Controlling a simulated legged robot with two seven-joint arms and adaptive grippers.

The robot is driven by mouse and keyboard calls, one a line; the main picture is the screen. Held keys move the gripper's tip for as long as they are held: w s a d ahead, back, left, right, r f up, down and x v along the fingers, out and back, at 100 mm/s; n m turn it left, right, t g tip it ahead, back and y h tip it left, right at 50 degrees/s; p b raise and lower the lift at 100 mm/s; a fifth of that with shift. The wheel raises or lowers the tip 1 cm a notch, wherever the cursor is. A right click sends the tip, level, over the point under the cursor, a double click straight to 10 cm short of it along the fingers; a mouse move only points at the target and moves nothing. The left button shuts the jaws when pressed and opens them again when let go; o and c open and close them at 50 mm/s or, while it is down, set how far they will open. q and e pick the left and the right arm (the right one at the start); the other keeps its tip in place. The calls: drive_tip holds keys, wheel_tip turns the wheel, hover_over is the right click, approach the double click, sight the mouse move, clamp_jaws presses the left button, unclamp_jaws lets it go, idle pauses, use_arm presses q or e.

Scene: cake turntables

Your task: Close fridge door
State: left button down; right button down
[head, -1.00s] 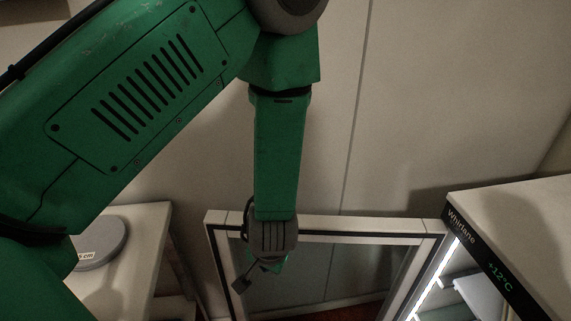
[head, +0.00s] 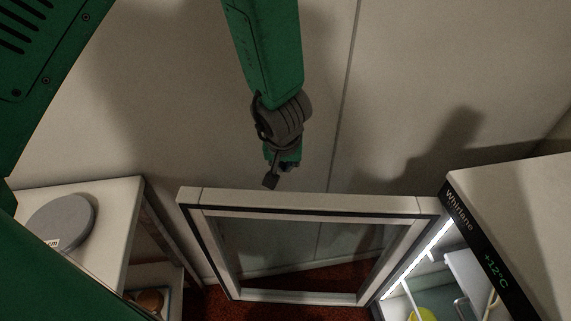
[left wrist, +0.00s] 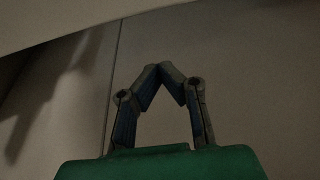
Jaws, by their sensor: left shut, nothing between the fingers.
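The fridge door (head: 310,202) stands wide open in the head view, a white frame around a glass pane, reaching left from the fridge. The fridge (head: 520,198) is at the right, with a dark front strip reading "Whirlane" and +12°C, and a lit inside. My left gripper (head: 277,182) hangs above and behind the door's top edge, toward the wall, and looks apart from it. In the left wrist view its fingertips (left wrist: 159,70) meet with nothing between them. My right gripper is not in view.
A white table (head: 110,225) with a grey round turntable (head: 60,222) stands at the left, with a lower shelf holding a brown item. A yellow item (head: 425,314) shows inside the fridge. The pale wall is close behind the door.

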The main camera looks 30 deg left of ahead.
use_arm(q)
drive_tip(key=s+f+b, duration=0.1)
drive_tip(key=s+d+f+b, duration=0.1)
drive_tip(key=f+b, duration=0.1)
drive_tip(key=b, duration=0.1)
drive_tip(key=shift+s+d, duration=0.3)
drive_tip(key=shift+s, duration=0.1)
drive_tip(key=shift+a, duration=0.1)
